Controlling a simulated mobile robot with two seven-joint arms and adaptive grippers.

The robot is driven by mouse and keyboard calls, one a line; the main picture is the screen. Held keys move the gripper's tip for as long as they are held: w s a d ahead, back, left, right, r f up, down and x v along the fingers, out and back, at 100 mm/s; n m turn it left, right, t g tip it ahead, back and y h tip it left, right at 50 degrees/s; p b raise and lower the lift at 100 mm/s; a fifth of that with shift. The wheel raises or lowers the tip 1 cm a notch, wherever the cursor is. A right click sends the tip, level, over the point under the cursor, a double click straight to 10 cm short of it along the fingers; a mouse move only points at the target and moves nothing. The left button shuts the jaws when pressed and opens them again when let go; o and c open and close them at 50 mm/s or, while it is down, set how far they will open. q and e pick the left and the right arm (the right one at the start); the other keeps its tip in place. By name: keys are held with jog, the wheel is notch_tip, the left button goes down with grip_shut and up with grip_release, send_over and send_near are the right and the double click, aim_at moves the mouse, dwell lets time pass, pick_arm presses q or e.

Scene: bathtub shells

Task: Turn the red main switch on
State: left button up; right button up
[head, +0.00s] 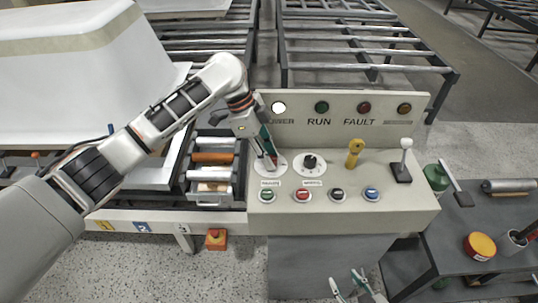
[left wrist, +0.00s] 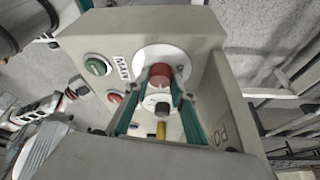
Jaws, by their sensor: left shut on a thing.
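The red main switch (left wrist: 160,75) is a round red knob on a white disc on the beige control panel (head: 400,205). In the head view it is mostly hidden behind my left gripper (head: 268,160). In the left wrist view the teal fingers of my left gripper (left wrist: 160,88) are on either side of the red knob, shut on it. The white lamp (head: 279,108) above the POWER label is lit. My right gripper (head: 355,287) is at the bottom edge of the head view, fingers apart and empty, in front of the panel.
A black rotary knob (head: 310,162) sits just right of the switch, then a yellow lever (head: 354,152) and a white-topped lever (head: 404,160). Several push buttons line the panel front. The RUN lamp (head: 321,107) looks dark. A grey table (head: 465,215) stands at right.

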pick_arm(q)
jog(key=shift+d+r, duration=0.1)
jog(key=o, duration=0.9)
jog(key=shift+o, duration=1)
jog(key=v, duration=1.2)
